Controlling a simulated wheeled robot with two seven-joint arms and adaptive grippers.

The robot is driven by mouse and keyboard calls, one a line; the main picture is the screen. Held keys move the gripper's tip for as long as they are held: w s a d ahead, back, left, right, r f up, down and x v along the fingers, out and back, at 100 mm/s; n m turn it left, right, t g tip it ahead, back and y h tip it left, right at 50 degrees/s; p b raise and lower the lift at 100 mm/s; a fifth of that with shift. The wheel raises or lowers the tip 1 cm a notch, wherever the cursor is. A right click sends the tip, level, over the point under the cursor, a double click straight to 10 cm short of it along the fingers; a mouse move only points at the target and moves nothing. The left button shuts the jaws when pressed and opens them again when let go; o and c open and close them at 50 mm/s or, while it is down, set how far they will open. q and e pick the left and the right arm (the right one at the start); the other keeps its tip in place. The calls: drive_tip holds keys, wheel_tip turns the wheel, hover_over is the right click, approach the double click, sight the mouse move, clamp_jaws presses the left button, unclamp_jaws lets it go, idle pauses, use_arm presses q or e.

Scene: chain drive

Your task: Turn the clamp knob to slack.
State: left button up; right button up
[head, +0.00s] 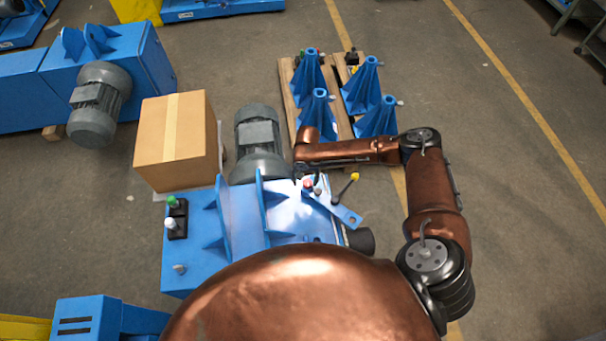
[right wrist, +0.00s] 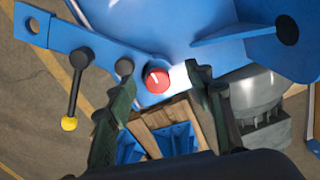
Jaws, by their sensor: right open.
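The red round knob (right wrist: 157,80) has a white line on its face and sits on the end of a blue bracket plate (right wrist: 85,45). In the head view the red knob (head: 307,184) is small and partly crowded by my gripper. My right gripper (right wrist: 159,79) is open, with one fingertip to each side of the red knob; there are gaps, and I cannot tell its height above the knob. A black knob (right wrist: 124,67) is beside the left fingertip. A black lever with a yellow ball (right wrist: 69,123) stands on the same plate. My left gripper is out of view.
The blue machine (head: 190,265) carries a grey motor (head: 258,135) and a black switch box (head: 177,220) with a green button. A cardboard box (head: 176,140) stands behind it. A pallet (head: 290,100) with several blue stands lies beyond. Open floor is at the right.

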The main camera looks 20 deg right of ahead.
sight(308, 183)
drive_tip(key=shift+w+d+r+m, duration=0.25)
drive_tip(key=shift+w+d, duration=0.25)
drive_tip(key=shift+d, duration=0.15)
drive_tip(key=shift+w+d+r+m, duration=0.25)
drive_tip(key=shift+w+d, duration=0.2)
drive_tip(key=shift+d, duration=0.15)
drive_tip(key=shift+f, duration=0.35)
drive_tip(key=f, duration=0.6)
drive_tip(key=shift+w+a, duration=0.15)
drive_tip(key=shift+a, duration=0.05)
drive_tip(key=shift+f, duration=0.25)
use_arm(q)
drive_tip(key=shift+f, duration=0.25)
use_arm(e)
drive_tip(key=shift+f, duration=0.1)
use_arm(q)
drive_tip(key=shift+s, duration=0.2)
use_arm(e)
drive_tip(key=c, duration=1.2)
